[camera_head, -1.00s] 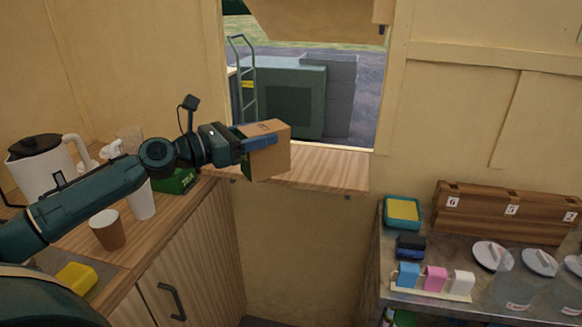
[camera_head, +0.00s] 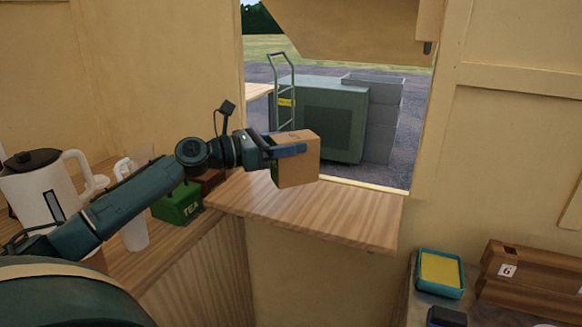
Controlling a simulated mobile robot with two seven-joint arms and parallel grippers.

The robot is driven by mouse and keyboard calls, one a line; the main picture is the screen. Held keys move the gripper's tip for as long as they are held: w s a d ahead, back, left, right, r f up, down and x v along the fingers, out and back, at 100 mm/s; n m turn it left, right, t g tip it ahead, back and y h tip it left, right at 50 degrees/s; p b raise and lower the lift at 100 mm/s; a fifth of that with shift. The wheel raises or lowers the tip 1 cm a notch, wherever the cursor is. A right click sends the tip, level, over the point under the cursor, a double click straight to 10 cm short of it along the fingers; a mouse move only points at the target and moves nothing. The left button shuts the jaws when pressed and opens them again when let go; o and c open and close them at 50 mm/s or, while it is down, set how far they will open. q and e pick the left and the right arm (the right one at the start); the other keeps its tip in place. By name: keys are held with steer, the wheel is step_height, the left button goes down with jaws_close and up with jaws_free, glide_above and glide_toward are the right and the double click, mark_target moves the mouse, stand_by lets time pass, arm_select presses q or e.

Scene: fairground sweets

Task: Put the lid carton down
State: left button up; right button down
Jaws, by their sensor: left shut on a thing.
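The lid carton (camera_head: 298,168) is a small brown cardboard box. My left gripper (camera_head: 286,150) is shut on it, with a blue finger along its side. The carton is over the left part of the wooden hatch shelf (camera_head: 330,215); I cannot tell whether its underside touches the shelf. My left arm comes in from the lower left over the counter. My right gripper is not in view.
A green tea box (camera_head: 178,206) stands on the left counter, near the shelf, with a white kettle (camera_head: 38,190) further left. The shelf right of the carton is clear. A teal tray with a yellow sponge (camera_head: 440,271) and a wooden box (camera_head: 535,285) are at lower right.

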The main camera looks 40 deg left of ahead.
mark_target(287, 161)
arm_select(q)
step_height(287, 161, down, 3)
steer(key=shift+f, duration=0.45)
steer(key=shift+f, duration=0.1)
steer(key=o, duration=1.2)
steer(key=shift+f, duration=0.15)
